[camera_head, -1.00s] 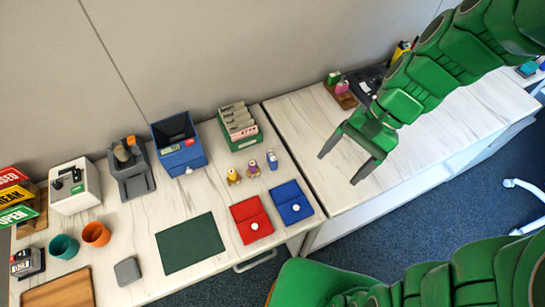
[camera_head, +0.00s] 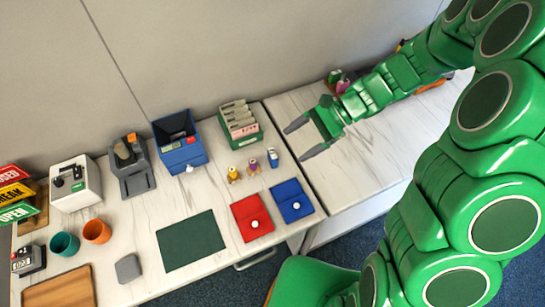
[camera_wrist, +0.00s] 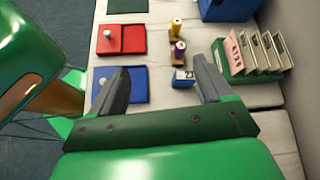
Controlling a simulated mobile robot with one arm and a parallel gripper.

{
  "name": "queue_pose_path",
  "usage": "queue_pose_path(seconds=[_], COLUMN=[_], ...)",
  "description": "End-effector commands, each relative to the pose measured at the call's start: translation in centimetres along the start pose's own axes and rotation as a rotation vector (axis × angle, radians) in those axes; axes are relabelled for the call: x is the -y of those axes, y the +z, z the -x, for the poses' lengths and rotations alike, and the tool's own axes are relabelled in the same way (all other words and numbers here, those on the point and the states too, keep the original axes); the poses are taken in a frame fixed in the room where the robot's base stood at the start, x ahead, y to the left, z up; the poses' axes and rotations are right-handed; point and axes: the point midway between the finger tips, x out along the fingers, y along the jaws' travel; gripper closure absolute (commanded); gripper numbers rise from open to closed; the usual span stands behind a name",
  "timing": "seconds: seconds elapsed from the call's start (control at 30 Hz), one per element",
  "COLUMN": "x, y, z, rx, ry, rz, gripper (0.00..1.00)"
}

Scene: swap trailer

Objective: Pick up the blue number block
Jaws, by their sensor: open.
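The blue number block (camera_head: 273,158) is small, with a white marked face, and stands upright on the left worktop. It stands beside two small yellow and purple figures. In the wrist view the block (camera_wrist: 183,78) lies between the fingertip lines, nearer the right finger and beyond the tips. My gripper (camera_head: 295,144) is open and empty, to the right of the block and apart from it. In the wrist view my gripper (camera_wrist: 158,66) shows both grey fingers spread wide.
The green file box (camera_head: 240,138) stands behind the block. The blue pouch (camera_head: 291,203) and red pouch (camera_head: 251,219) lie in front. A yellow figure (camera_head: 233,174) and a purple-topped figure (camera_head: 253,166) stand left of the block. The blue bin (camera_head: 181,155) is farther left.

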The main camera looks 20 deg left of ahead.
Motion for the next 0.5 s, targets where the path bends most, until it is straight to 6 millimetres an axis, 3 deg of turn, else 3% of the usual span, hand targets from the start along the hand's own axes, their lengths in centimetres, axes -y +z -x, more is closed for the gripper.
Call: queue_pose_path(seconds=[0.5], x=[3.0], y=[-6.9], z=[-4.8], rx=[0.116], ry=[-0.092], rz=[-0.249], gripper=[0.21])
